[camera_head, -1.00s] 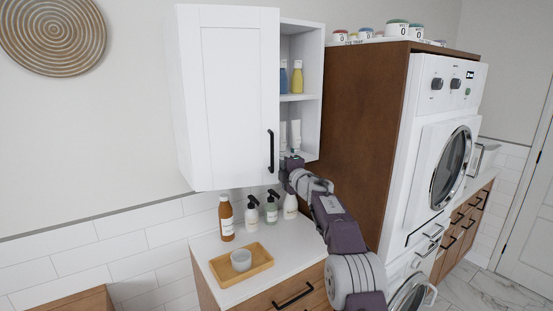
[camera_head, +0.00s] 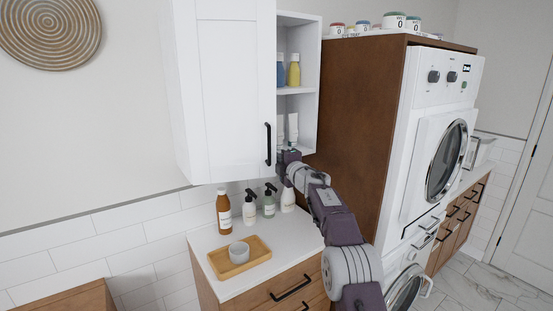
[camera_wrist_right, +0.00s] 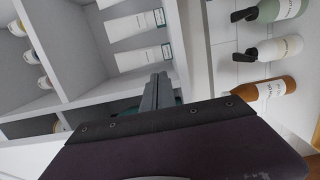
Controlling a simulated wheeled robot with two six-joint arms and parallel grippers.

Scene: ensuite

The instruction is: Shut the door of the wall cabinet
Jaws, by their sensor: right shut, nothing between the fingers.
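The white wall cabinet (camera_head: 312,85) hangs above a counter. Its white door (camera_head: 228,95) stands open, with a black bar handle (camera_head: 268,145) near its right edge. Shelves show in the gap right of the door. My right gripper (camera_head: 284,157) is at the lower part of this gap, just right of the handle; I cannot tell whether it touches the door. In the right wrist view its fingers (camera_wrist_right: 156,92) are shut and empty, in front of the shelves (camera_wrist_right: 92,95) with white tubes (camera_wrist_right: 132,58). My left gripper is out of view.
Below, the counter (camera_head: 290,240) holds a brown bottle (camera_head: 224,213), several pump bottles and a wooden tray (camera_head: 262,258) with a grey cup (camera_head: 239,252). A brown side panel (camera_head: 355,140) and white stacked machines (camera_head: 440,130) stand to the right.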

